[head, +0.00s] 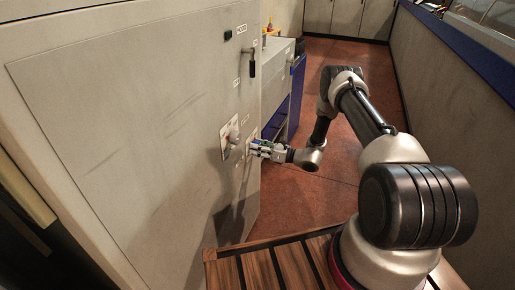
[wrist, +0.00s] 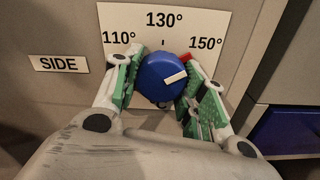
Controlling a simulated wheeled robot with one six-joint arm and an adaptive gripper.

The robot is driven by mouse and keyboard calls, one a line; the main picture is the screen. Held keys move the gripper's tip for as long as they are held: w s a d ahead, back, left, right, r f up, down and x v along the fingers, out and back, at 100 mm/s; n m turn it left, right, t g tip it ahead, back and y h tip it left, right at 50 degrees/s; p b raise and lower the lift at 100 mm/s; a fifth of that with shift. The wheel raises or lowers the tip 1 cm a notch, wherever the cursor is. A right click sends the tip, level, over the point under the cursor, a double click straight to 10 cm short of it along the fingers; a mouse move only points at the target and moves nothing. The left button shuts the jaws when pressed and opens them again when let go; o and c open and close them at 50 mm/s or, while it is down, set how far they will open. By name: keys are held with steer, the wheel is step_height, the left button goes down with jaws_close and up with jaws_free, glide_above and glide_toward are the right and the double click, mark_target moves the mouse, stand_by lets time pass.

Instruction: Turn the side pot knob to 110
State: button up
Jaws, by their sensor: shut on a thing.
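The side pot knob (wrist: 158,80) is round and blue, with a cream pointer bar on its face. The bar lies right of the knob's middle and tilts slightly up to the right, towards the 150° side. A white scale plate (wrist: 190,18) behind it reads 110° at left, 130° at top and 150° at right. A SIDE label (wrist: 59,64) is on the panel to the left. My gripper (wrist: 160,85) has its green-padded fingers on both sides of the knob, shut on it. In the head view, my gripper (head: 258,148) is against the cabinet front and mostly hides the knob.
The grey cabinet (head: 120,120) fills the left. Another knob (head: 232,138) on a white plate sits just left of my gripper, and a black handle (head: 251,66) is above. A blue cabinet (head: 297,90) stands behind. The red floor (head: 335,170) is open at right.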

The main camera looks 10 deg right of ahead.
steer(key=n, duration=1.1)
steer(key=shift+w+d, duration=0.1)
steer(key=shift+w, duration=0.05)
steer(key=n, duration=0.6)
steer(key=shift+r+n, duration=0.1)
steer(key=shift+n, duration=0.3)
steer(key=n, duration=0.5)
steer(key=shift+r, duration=0.1)
steer(key=shift+n, duration=0.4)
steer(key=o, duration=1)
steer(key=shift+o, duration=0.2)
steer(key=shift+d, duration=0.1)
